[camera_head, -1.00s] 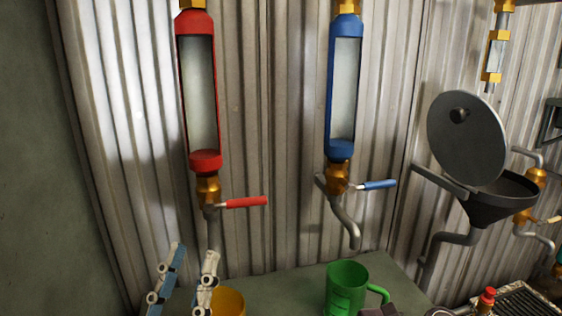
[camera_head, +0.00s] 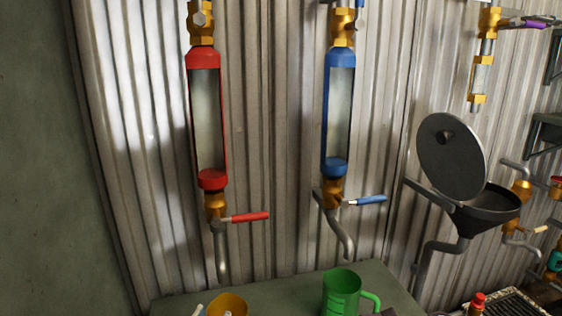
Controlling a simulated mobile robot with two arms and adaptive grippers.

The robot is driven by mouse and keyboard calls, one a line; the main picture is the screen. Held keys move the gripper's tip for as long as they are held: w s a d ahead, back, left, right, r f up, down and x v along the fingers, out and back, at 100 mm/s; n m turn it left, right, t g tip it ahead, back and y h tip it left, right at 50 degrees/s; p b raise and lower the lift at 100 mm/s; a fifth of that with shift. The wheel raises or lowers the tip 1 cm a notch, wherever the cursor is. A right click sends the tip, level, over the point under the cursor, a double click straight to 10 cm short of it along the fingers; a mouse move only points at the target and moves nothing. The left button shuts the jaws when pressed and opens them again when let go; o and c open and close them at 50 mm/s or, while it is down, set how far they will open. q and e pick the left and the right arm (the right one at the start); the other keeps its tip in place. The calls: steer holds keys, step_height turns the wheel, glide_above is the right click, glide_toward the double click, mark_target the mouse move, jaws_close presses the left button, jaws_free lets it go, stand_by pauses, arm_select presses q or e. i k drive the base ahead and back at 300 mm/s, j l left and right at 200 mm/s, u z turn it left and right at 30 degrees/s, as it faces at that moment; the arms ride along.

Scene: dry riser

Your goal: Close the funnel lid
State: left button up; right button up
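The dark grey funnel (camera_head: 487,210) is fixed on a bent pipe in front of the corrugated wall at the right. Its round lid (camera_head: 451,157) stands open, tilted up at the funnel's left side, with a dark knob (camera_head: 443,137) on the face toward me. My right gripper is not clearly in view. Nothing touches the lid.
A red-framed sight tube (camera_head: 222,130) and a blue-framed one (camera_head: 324,120) hang on the wall, with lever valves below. A green mug (camera_head: 341,292) and a yellow cup (camera_head: 229,305) stand on the table (camera_head: 275,292). A grate (camera_head: 515,302) lies below the funnel.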

mark_target(451, 156)
steer(key=k, duration=0.85)
